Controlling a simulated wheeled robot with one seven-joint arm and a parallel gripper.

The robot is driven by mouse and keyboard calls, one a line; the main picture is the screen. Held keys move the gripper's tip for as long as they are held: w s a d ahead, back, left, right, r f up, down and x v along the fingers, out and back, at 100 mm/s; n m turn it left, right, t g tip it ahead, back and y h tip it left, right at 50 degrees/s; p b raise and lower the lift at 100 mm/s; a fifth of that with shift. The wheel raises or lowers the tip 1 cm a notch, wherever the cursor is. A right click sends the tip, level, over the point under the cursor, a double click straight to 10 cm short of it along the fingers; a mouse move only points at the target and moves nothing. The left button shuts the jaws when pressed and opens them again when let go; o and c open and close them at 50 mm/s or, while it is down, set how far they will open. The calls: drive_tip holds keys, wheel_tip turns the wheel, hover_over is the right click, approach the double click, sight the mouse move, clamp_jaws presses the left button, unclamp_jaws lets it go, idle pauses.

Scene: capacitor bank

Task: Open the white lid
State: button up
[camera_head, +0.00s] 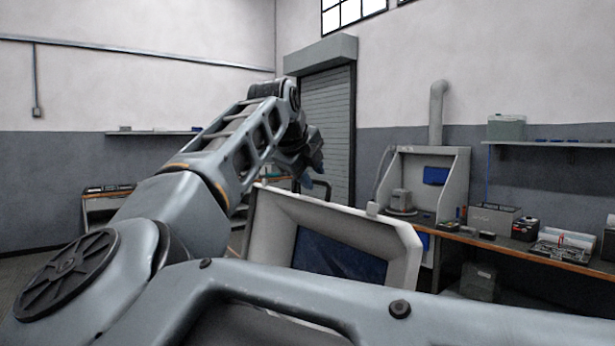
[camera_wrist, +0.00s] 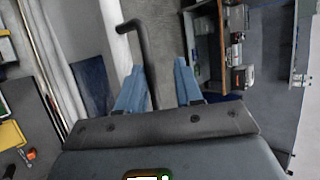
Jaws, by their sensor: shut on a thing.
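The white lid (camera_head: 402,243) is a thick white frame around a dark blue pane. It stands raised and tilted in the middle of the head view, its lower part hidden by my arm. In the wrist view its white edge (camera_wrist: 115,35) is at the left. A dark bent bar handle (camera_head: 323,187) is at its upper edge. In the wrist view the handle (camera_wrist: 137,38) runs down between the blue fingers. My gripper (camera_wrist: 158,68) is shut on this handle, with the bar nearer the left finger. In the head view my gripper (camera_head: 314,167) is partly hidden by its own wrist.
A workbench (camera_head: 545,255) with boxes and tools runs along the right. A grey hood with a duct (camera_head: 437,112) stands behind the lid. A roller shutter (camera_head: 327,125) is at the back.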

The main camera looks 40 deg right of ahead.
drive_tip(key=shift+o, duration=1.1)
drive_tip(key=shift+s+d, duration=0.1)
drive_tip(key=shift+d, duration=0.1)
drive_tip(key=shift+a+f, duration=0.1)
drive_tip(key=shift+a, duration=0.1)
drive_tip(key=v, duration=0.7)
drive_tip(key=shift+a+p, duration=0.2)
drive_tip(key=shift+p, duration=0.2)
drive_tip(key=shift+s+r, duration=0.1)
drive_tip(key=shift+r, duration=0.15)
drive_tip(key=shift+a, duration=0.1)
